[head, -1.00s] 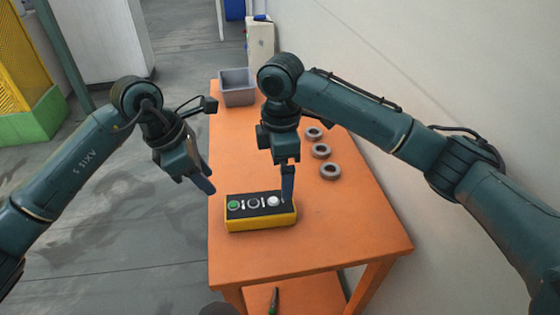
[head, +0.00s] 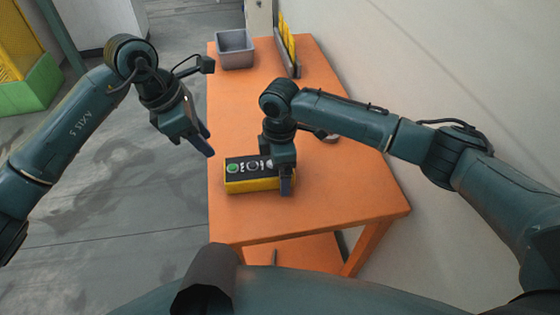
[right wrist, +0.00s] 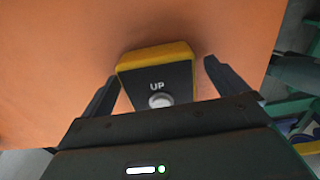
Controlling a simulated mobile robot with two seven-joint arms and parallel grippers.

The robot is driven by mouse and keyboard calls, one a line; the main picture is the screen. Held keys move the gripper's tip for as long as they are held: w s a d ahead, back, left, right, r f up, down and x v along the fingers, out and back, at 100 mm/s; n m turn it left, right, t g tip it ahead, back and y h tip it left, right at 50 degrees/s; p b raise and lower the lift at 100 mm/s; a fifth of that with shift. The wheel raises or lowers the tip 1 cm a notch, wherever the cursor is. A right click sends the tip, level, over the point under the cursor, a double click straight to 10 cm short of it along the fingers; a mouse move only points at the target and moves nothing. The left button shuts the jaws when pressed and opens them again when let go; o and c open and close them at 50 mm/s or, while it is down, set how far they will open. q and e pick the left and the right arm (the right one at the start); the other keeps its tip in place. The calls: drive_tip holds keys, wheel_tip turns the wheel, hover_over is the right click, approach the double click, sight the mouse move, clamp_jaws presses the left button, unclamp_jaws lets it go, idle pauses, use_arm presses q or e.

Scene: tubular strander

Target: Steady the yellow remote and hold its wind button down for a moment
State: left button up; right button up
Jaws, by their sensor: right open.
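The yellow remote (head: 250,187) lies on the orange table with its black button face up. In the head view a green button (head: 232,168) shows at its left end and a dark one in the middle. The white button at the right end is partly hidden by my right gripper (head: 285,186). In the right wrist view the open jaws (right wrist: 161,72) are either side of the remote's end (right wrist: 155,57), with a white button (right wrist: 160,100) near the label UP. Contact cannot be told. My left gripper (head: 206,148) hangs left of the remote, apart from it; its jaw opening is unclear.
The orange table (head: 310,208) is clear in front of the remote. A grey bin (head: 235,62) and a rack with yellow parts (head: 288,48) stand at the back. A wall runs along the right.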

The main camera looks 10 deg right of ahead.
drive_tip(key=c, duration=1.2)
use_arm(q)
clamp_jaws()
use_arm(e)
drive_tip(key=shift+c, duration=0.4)
idle(0.8)
